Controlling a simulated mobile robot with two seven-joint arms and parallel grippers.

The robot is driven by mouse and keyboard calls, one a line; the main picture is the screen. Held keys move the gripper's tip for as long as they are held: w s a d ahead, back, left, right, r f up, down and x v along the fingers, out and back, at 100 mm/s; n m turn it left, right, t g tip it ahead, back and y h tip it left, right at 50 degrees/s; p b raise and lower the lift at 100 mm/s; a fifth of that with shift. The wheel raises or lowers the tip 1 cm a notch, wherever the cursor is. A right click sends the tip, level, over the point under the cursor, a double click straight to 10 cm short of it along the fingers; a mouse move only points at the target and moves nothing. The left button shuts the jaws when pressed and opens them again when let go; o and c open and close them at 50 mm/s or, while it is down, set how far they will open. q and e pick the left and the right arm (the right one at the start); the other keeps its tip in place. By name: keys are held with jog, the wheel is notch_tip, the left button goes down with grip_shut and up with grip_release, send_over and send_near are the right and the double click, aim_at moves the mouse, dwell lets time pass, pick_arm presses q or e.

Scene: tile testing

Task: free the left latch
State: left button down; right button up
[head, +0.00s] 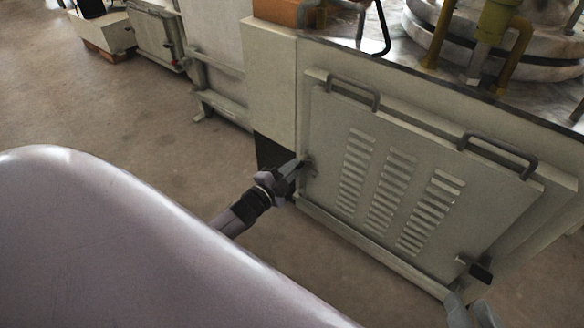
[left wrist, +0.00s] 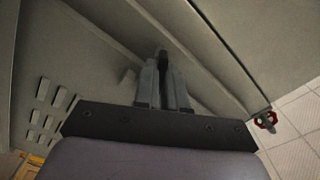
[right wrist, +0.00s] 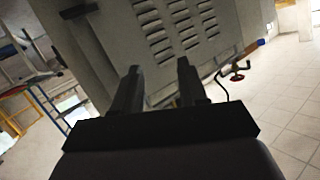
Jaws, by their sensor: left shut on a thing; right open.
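A grey vented panel (head: 330,135) stands upright on the front of the machine and also fills the top of the right wrist view (right wrist: 120,35). The left latch (head: 308,166) is at the panel's left edge, mostly hidden by my left gripper (head: 297,172). In the left wrist view my left gripper (left wrist: 162,65) has its fingers close together on the dark end of the left latch (left wrist: 162,56). The right latch (head: 474,267), with a black grip, is at the panel's lower right. My right gripper (head: 470,312) is below it, open and empty in the right wrist view (right wrist: 158,78).
Two bar handles (head: 352,90) (head: 498,152) run along the panel's top. Pipes and a round metal vessel (head: 500,45) stand on the machine top. A red valve wheel (right wrist: 237,77) shows beyond the panel. The floor (head: 110,115) at the left is open.

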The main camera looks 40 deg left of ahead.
pick_arm(q)
jog(key=shift+a+r+n+p, duration=0.1)
jog(key=shift+n+p, duration=0.15)
jog(key=shift+n, duration=2.7)
jog(key=shift+a+n+p, duration=0.1)
jog(key=shift+n+p, duration=0.1)
jog(key=shift+n, duration=2.75)
pick_arm(e)
jog(key=shift+a+f+g, duration=0.1)
jog(key=shift+a+g, duration=0.2)
pick_arm(q)
jog(key=c, duration=1.2)
grip_release()
